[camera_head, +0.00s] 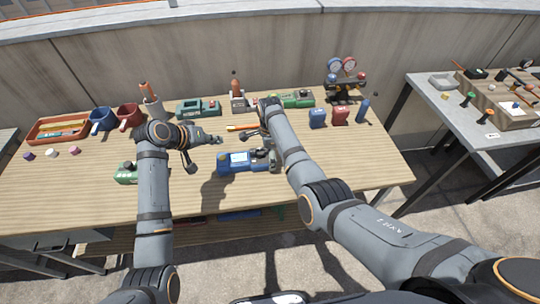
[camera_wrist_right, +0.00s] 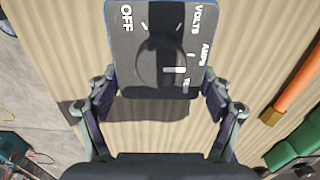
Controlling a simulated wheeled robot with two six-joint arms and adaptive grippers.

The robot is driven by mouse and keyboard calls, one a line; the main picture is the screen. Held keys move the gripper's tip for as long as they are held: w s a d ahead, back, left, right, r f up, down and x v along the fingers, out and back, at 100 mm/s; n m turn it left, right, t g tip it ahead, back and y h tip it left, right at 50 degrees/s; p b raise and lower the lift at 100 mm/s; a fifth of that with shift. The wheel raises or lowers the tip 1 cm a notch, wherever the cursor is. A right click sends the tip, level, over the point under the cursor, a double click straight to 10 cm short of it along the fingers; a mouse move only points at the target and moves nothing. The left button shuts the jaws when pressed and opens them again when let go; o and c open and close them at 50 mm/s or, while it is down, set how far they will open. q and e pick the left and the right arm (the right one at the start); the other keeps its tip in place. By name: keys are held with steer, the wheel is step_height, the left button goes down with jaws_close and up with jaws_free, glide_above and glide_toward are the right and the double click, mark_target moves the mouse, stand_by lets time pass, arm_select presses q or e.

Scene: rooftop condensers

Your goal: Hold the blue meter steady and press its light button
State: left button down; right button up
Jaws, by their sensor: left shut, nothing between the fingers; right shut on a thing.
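The blue meter (camera_head: 236,163) lies on the wooden table, its pale screen facing up toward the left. The right wrist view shows the meter's dark face (camera_wrist_right: 155,75) with a round dial and the words OFF, VOLTS and AMPS. My right gripper (camera_wrist_right: 160,98) is shut on the meter's dial end, one finger on each side. In the head view, my right arm partly covers that end. My left gripper (camera_head: 218,140) is shut and empty, above the table and just behind the meter's screen end in the picture. I cannot make out the light button.
A green device (camera_head: 127,173) lies left of my left forearm. Behind stand mugs (camera_head: 128,116), a red tray (camera_head: 55,129), a green case (camera_head: 198,108) and a gauge set (camera_head: 343,80). An orange-handled tool (camera_wrist_right: 295,92) lies beside the meter. The table's front is mostly clear.

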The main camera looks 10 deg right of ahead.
steer(key=o, duration=1.5)
step_height(320, 180, up, 9)
steer(key=p, duration=1)
steer(key=shift+r, duration=0.15)
arm_select(q)
step_height(320, 180, up, 10)
steer(key=shift+f, duration=0.1)
